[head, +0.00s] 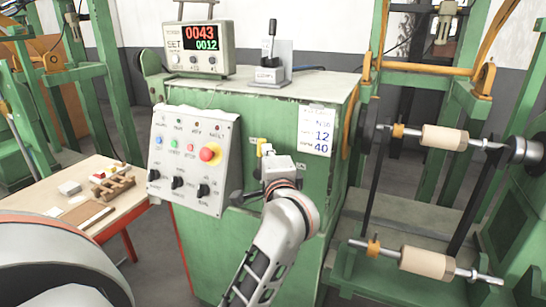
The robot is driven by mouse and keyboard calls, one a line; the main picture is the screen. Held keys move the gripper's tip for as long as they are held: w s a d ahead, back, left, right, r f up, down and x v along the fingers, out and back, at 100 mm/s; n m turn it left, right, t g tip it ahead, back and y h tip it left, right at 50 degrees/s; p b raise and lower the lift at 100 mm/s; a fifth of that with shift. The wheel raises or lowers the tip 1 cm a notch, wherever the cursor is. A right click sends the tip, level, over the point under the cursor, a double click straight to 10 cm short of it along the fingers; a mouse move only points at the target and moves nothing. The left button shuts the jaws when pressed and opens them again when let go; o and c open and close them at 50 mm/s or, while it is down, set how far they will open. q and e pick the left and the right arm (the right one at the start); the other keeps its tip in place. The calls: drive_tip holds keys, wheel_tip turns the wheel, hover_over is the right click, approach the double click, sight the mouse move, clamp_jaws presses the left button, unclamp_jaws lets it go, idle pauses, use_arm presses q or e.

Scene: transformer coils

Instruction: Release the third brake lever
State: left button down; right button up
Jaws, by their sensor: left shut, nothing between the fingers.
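My left arm reaches up from the bottom of the head view to the front of the green cabinet (255,105). The dark fingers of my left gripper (238,198) point left, beside the lower right corner of the control panel (190,160). They are shut and empty. I cannot tell which part is the third brake lever. My right gripper is out of view.
A counter display (199,48) and a black-handled lever on a stand (270,72) are on the cabinet top. Wooden spools (445,139) sit on shafts in the green frame at right. A table (130,195) with small wooden parts is at left.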

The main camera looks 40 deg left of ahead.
use_arm(q)
drive_tip(key=shift+a+r, duration=0.1)
drive_tip(key=shift+a, duration=0.15)
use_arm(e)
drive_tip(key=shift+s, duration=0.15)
use_arm(q)
drive_tip(key=shift+n, duration=0.3)
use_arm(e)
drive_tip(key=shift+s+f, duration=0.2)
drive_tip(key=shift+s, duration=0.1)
